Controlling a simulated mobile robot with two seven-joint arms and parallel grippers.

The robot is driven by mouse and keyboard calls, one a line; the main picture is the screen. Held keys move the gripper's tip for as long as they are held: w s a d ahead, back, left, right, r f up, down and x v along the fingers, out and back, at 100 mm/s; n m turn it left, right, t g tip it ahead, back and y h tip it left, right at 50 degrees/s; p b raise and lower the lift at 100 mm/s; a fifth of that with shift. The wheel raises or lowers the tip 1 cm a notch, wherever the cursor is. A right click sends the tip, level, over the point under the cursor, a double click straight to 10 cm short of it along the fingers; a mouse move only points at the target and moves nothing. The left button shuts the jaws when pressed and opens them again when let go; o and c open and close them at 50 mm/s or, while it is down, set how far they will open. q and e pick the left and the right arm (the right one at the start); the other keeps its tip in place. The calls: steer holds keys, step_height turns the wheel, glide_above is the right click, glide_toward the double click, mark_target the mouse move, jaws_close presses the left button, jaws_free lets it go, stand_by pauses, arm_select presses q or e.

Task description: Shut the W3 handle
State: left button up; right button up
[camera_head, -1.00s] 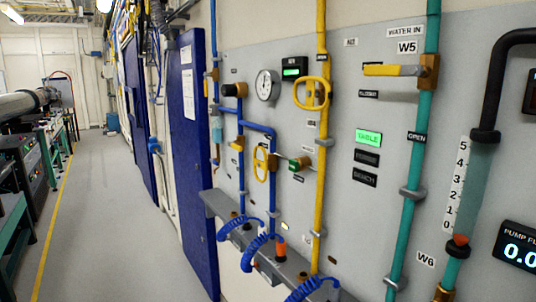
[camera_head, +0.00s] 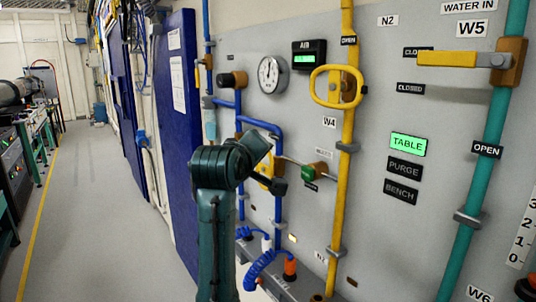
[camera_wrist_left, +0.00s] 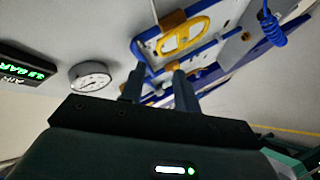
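A small yellow oval handle on a blue pipe is mostly hidden behind my left arm in the head view, where a yellow piece (camera_head: 265,169) shows. It is clear in the left wrist view (camera_wrist_left: 184,36), beyond my fingertips and apart from them. I see no readable W3 label, so I cannot confirm that this is the W3 handle. My left gripper (camera_wrist_left: 158,82) has its two dark fingers apart with nothing between them. In the head view its arm rises from below, in front of the panel. My right gripper is not in view.
A larger yellow oval handle (camera_head: 336,87) sits on the yellow pipe above a W4 label (camera_head: 329,123). A green valve (camera_head: 314,171) lies right of my left arm. The W5 lever (camera_head: 446,59) sticks out left. Blue coiled hoses (camera_head: 262,266) hang below. Open floor (camera_head: 90,210) lies left.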

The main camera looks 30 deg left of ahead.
mark_target(264, 169)
arm_select(q)
steer(key=p+x, duration=0.2)
steer(key=x, duration=1)
steer(key=shift+w+a+f, duration=0.1)
steer(key=shift+w+a, duration=0.1)
steer(key=shift+w, duration=0.1)
steer(key=shift+c, duration=0.4)
jaws_close()
